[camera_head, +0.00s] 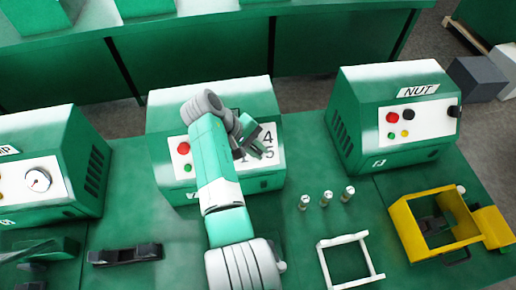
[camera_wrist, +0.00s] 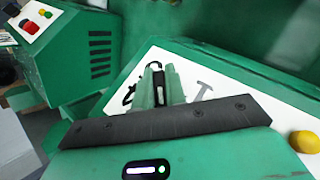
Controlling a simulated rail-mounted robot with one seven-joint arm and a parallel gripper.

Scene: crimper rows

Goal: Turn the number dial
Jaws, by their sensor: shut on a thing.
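The middle green machine (camera_head: 255,92) has a white front panel (camera_head: 180,158) with large grey numerals (camera_head: 267,144) around the place of the number dial. My gripper (camera_head: 256,141) is in front of these numerals and hides the dial in the head view. In the wrist view my gripper's two green fingers (camera_wrist: 159,84) reach to the white panel (camera_wrist: 225,82), between a black numeral and a grey numeral (camera_wrist: 202,91). The fingers are shut on a narrow dark piece at the panel, which appears to be the dial. Which number the dial points to cannot be seen.
A red button (camera_head: 184,148) is left of the numerals. The NUT machine (camera_head: 390,105) stands to the right and a gauge machine (camera_head: 45,160) to the left. In front are small cylinders (camera_head: 326,199), a white frame (camera_head: 323,262) and a yellow frame (camera_head: 405,232).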

